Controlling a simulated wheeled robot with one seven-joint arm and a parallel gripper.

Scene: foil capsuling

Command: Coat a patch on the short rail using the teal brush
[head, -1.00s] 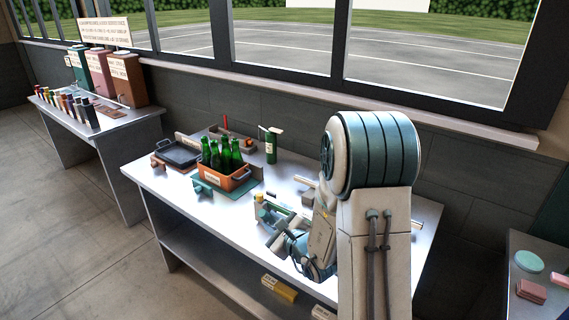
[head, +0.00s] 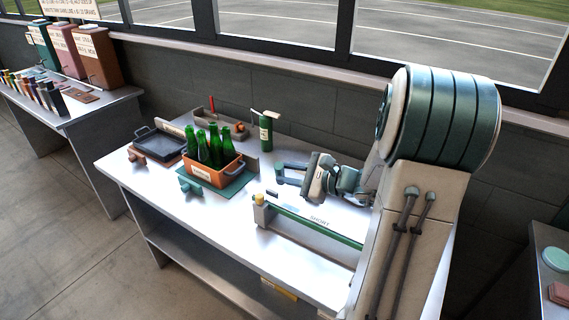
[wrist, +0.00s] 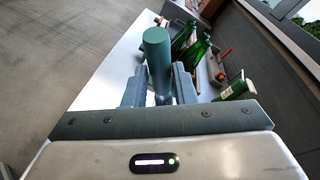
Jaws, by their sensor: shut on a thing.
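The short rail (head: 320,233) lies along the front right of the steel table, with a green strip along it and a yellow-topped block (head: 259,199) at its left end. The word SHORT is written just behind it. My gripper (head: 283,173) is behind the rail, above the table, pointing left. In the wrist view my gripper (wrist: 160,88) is shut on a teal cylinder, which looks like the handle of the teal brush (wrist: 157,55). The brush's bristles are hidden. My arm covers the right end of the rail.
An orange crate (head: 226,177) of green bottles stands left of the rail. A dark tray (head: 160,146) is farther left. A green bottle-like container (head: 266,132) stands at the back near my gripper. The table's front left is clear.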

